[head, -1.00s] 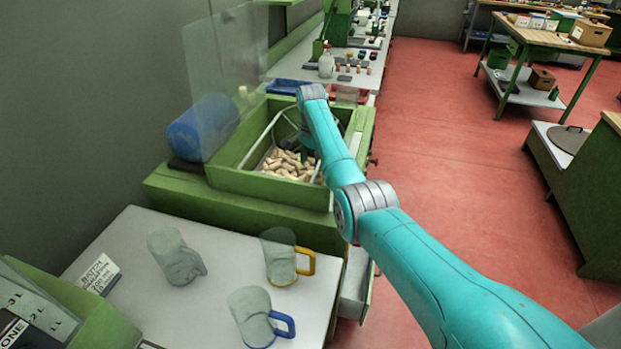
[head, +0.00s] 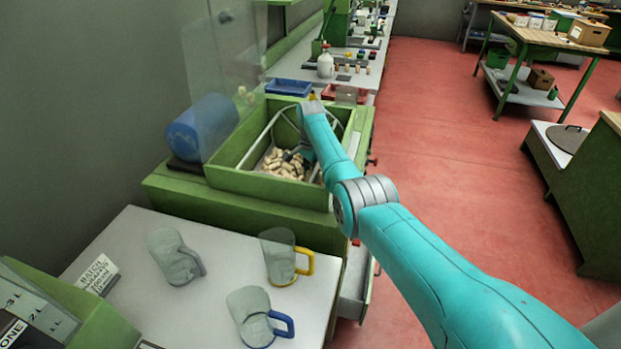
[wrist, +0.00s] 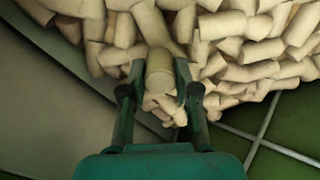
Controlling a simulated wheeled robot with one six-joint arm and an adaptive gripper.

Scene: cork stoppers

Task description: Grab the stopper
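Many pale cork stoppers (head: 285,165) lie in a loose heap in the green bin (head: 265,187). My gripper (head: 296,158) is down at the heap in the head view, partly hidden by my arm. In the wrist view my gripper (wrist: 160,76) has one finger on each side of a single stopper (wrist: 160,70). Its round end faces the camera. The fingers look very near or touching its sides; whether they grip it cannot be told. More stoppers show below and around it.
The bin's walls and a pale frame inside it stand close around my gripper. A clear panel (head: 205,70) and a blue cylinder (head: 203,127) stand to the left. Several clear jugs (head: 278,257) stand on the near table (head: 215,222). The red floor at right is open.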

